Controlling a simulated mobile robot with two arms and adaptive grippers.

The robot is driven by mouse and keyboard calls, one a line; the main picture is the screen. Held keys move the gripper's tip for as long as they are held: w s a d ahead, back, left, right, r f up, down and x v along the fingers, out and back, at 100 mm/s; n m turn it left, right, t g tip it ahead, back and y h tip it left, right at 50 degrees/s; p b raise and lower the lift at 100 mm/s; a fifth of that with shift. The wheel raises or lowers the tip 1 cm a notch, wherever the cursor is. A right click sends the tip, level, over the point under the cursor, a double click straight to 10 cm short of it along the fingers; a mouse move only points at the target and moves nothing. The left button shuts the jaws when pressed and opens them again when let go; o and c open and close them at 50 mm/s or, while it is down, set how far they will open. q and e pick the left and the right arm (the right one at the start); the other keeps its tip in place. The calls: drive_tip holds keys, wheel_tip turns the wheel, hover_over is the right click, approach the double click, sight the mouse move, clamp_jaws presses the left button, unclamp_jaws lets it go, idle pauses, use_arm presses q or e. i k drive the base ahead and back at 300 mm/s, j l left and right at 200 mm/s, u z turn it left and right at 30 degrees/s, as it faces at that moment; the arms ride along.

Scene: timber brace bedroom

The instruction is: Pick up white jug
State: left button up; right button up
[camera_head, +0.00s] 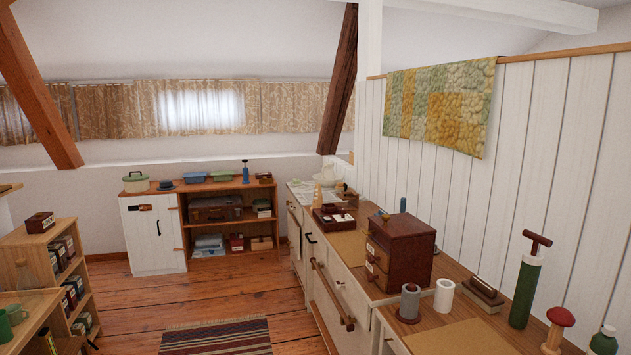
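No clear white jug shape can be made out. A small white vessel (325,178) stands at the far end of the long counter, beside the white plank wall; it is too small to tell whether it is a jug or a bowl. A tan cone-shaped thing (318,194) stands just in front of it. A white cylinder (444,297) stands upright on the near part of the counter, with a dark hole in its top and no handle visible. Neither of my grippers is in view.
A wooden chest with drawers (401,250) stands on the counter (460,340). A low shelf unit (232,220) and white cabinet (152,235) stand at the back. Wooden floor with a striped rug (216,337) lies between.

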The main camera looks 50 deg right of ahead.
sight(327, 171)
drive_tip(key=z, duration=1.75)
drive_tip(key=i+j+u, duration=0.35)
drive_tip(key=i, duration=0.4)
drive_tip(key=i+u, duration=0.3)
drive_tip(key=i, duration=2.95)
